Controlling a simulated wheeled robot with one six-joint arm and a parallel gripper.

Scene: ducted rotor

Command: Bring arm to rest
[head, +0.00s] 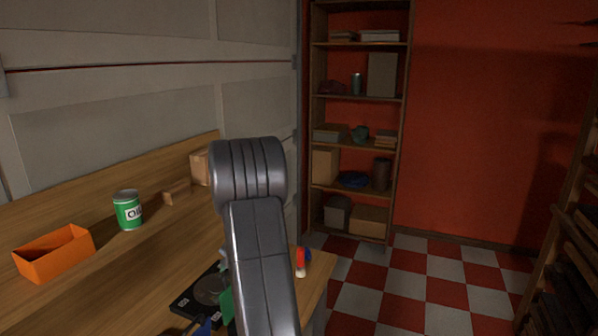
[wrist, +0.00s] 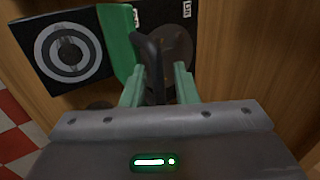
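My arm's grey link stands in the middle of the head view and hides part of the bench. My gripper (wrist: 160,75) shows in the wrist view as two pale green fingers set apart. A dark upright piece (wrist: 152,60) stands between or just beyond them, and I cannot tell whether they touch it. A green part (wrist: 120,42) is beside it on the left. The black unit (wrist: 45,80) with a ringed round face lies under the gripper. It also shows in the head view (head: 185,304), low on the bench, partly hidden by my arm.
The wooden bench (head: 100,290) holds an orange open box (head: 55,254), a green can (head: 127,210) and a small wooden block (head: 177,193). A red, white and blue item (head: 301,262) is near the bench's right end. A filled shelf (head: 399,120) stands behind. Checkered floor is clear at right.

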